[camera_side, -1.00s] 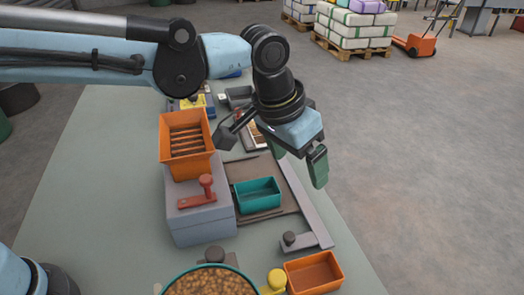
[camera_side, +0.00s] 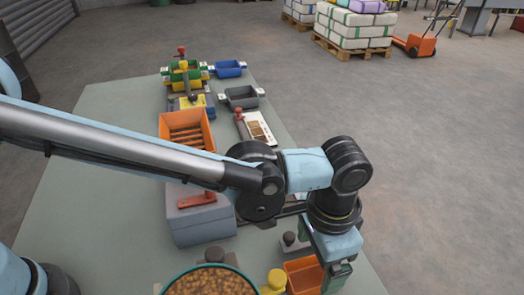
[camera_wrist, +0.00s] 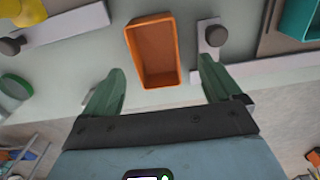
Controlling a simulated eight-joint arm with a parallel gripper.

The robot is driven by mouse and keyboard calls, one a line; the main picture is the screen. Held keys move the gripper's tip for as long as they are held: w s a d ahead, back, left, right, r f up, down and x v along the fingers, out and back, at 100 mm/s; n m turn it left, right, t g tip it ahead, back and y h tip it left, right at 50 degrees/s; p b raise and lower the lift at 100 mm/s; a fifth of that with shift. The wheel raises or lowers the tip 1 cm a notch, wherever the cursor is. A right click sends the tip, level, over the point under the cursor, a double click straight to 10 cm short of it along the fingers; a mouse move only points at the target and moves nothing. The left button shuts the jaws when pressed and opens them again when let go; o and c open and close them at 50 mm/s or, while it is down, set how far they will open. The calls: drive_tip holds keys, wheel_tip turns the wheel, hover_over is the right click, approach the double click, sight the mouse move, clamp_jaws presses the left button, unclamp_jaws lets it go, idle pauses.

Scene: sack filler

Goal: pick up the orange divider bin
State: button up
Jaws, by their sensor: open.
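A small orange open bin (camera_side: 301,274) sits on the table's front right edge; its inside looks empty. In the wrist view this orange bin (camera_wrist: 153,50) lies ahead of the fingers, roughly centred between them and touching neither. My gripper (camera_side: 327,270) points down beside and above it, partly covering its right side in the side view. A larger orange bin (camera_side: 186,121) with slats inside stands farther back, behind a grey box.
A grey bar with a dark knob (camera_wrist: 211,38) lies close beside the small bin. A yellow knob (camera_side: 276,279) and a round green-rimmed tub (camera_side: 211,280) stand to its left. The grey box (camera_side: 200,222) is behind. A teal bin (camera_wrist: 302,18) shows at the wrist view's corner.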

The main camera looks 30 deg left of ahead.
sight(313, 280)
wheel_tip(313, 280, down, 5)
drive_tip(key=shift+s+d+f, duration=0.1)
drive_tip(key=shift+s+d, duration=0.05)
drive_tip(key=c, duration=1)
